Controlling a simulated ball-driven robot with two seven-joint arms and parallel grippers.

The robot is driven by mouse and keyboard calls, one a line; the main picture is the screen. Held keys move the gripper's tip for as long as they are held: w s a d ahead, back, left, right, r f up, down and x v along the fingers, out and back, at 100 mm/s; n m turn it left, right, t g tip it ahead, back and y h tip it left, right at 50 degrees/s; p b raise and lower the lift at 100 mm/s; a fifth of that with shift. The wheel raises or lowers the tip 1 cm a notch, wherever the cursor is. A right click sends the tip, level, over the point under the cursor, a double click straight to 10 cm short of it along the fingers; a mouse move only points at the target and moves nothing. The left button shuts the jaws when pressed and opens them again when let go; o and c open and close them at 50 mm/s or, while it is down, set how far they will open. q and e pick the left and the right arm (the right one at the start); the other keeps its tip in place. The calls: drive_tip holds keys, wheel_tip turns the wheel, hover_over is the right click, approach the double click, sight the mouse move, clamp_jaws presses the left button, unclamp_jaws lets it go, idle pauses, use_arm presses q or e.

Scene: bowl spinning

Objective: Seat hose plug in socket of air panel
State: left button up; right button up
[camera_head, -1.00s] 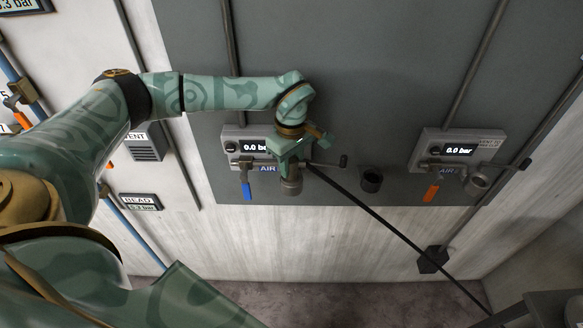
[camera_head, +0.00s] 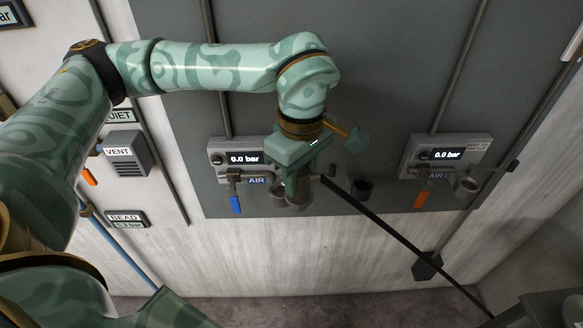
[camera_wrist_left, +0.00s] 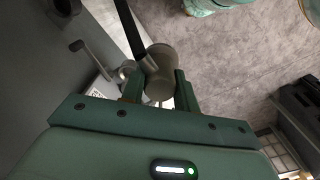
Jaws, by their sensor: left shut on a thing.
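My left gripper (camera_head: 297,182) is shut on the hose plug (camera_head: 299,200), a grey-brown cylinder with a black hose (camera_head: 400,245) leading off right and down. In the left wrist view, the gripper (camera_wrist_left: 158,88) has a finger on each side of the plug (camera_wrist_left: 160,68). The left air panel (camera_head: 222,158) reads 0.0 bar and has a blue lever (camera_head: 235,204). Its round socket (camera_head: 276,188) shows just left of the plug, partly hidden behind the gripper. The plug appears apart from the socket, in front of it. My right gripper is not in view.
A second panel (camera_head: 420,160) at right reads 0.0 bar, with an orange lever (camera_head: 421,199) and its own socket (camera_head: 466,184). The hose passes a dark wall bracket (camera_head: 428,266).

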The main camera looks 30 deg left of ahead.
use_arm(q)
drive_tip(key=shift+s+d+r+p, duration=0.25)
drive_tip(key=shift+r+p, duration=0.05)
drive_tip(key=shift+r, duration=0.3)
drive_tip(key=shift+r+p, duration=1.35)
drive_tip(key=shift+r, duration=0.5)
